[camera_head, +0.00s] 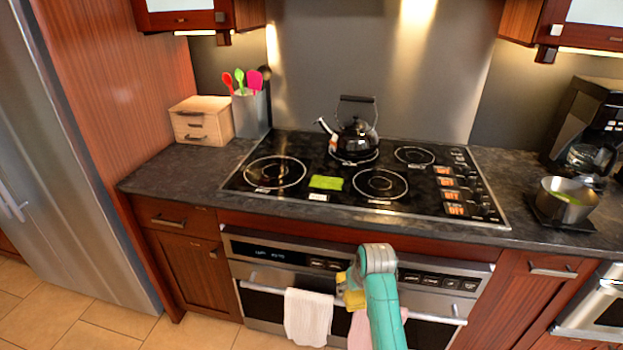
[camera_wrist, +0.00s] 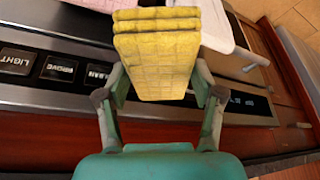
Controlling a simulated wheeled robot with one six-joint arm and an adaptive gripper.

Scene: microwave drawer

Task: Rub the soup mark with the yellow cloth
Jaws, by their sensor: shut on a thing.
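The yellow cloth (camera_wrist: 157,60) is folded into a thick pad and held between the two fingers of my gripper (camera_wrist: 158,92). In the head view the cloth (camera_head: 354,300) shows as a small yellow patch beside my gripper (camera_head: 348,286), in front of the oven and below the counter edge. My arm hides part of it. The soup mark (camera_head: 326,182) looks like a flat yellow-green patch on the black cooktop, between the front burner rings. The cloth is well apart from it, lower and nearer to me.
A black kettle (camera_head: 356,138) stands on a rear burner of the cooktop (camera_head: 419,190). A steel pot (camera_head: 566,205) with green contents stands at the right. A white towel (camera_head: 308,316) hangs on the oven handle. The front of the cooktop is clear.

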